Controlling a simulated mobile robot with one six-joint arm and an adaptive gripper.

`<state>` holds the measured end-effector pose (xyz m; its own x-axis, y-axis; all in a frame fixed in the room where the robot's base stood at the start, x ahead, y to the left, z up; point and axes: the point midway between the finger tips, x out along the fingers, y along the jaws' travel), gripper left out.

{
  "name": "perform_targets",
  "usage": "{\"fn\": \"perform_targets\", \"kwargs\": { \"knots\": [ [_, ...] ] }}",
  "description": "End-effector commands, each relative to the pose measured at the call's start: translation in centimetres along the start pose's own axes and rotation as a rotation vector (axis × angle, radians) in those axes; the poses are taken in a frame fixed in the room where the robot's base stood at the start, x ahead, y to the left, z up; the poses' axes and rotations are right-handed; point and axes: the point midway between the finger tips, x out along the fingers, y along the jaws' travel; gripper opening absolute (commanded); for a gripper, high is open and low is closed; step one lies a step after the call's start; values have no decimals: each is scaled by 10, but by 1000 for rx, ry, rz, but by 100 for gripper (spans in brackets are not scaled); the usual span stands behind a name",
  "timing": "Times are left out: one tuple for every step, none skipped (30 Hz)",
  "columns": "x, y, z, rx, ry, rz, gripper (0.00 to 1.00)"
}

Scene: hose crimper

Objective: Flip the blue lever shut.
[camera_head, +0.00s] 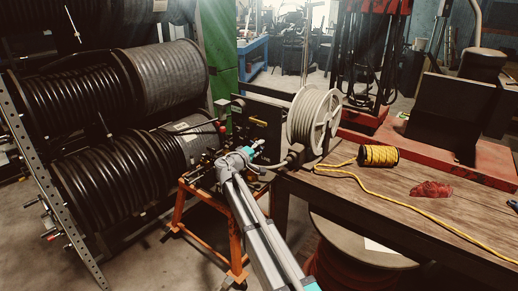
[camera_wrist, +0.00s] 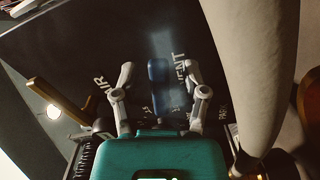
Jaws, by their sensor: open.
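The blue lever (camera_wrist: 158,70) stands out in the middle of the wrist view, in front of a black panel (camera_wrist: 232,75) with white lettering, part of which reads "VENT". My gripper (camera_wrist: 161,78) is open, with one finger on each side of the lever. Gaps show between the lever and both fingers. The lever's lower end runs down toward my teal palm, and its base is hard to make out. In the head view my gripper (camera_head: 258,146) is at the machine on the orange stand (camera_head: 233,243). I cannot pick out the lever there.
A thick pale curved tube (camera_wrist: 252,80) passes close on the right in the wrist view. A brass-coloured bar (camera_wrist: 55,103) is at left. In the head view, a wooden bench (camera_head: 400,195) with a white reel (camera_head: 314,115) stands right; black hose reels (camera_head: 125,175) fill the left.

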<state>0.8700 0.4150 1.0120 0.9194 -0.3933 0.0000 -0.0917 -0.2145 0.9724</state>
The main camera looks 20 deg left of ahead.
Motion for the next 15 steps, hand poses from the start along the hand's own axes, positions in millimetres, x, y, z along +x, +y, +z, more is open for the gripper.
{"fn": "perform_targets", "kwargs": {
  "knots": [
    [0, 0, 0, 0, 0, 0, 57],
    [0, 0, 0, 0, 0, 0, 57],
    [0, 0, 0, 0, 0, 0, 57],
    [0, 0, 0, 0, 0, 0, 57],
    [0, 0, 0, 0, 0, 0, 52],
    [0, 0, 0, 0, 0, 0, 44],
    [0, 0, 0, 0, 0, 0, 39],
    [0, 0, 0, 0, 0, 0, 33],
    [0, 0, 0, 0, 0, 0, 26],
    [0, 0, 0, 0, 0, 0, 20],
    [0, 0, 0, 0, 0, 0, 14],
    [0, 0, 0, 0, 0, 0, 7],
    [0, 0, 0, 0, 0, 0, 1],
    [0, 0, 0, 0, 0, 0, 0],
    [0, 0, 0, 0, 0, 0, 0]
  ]
}}
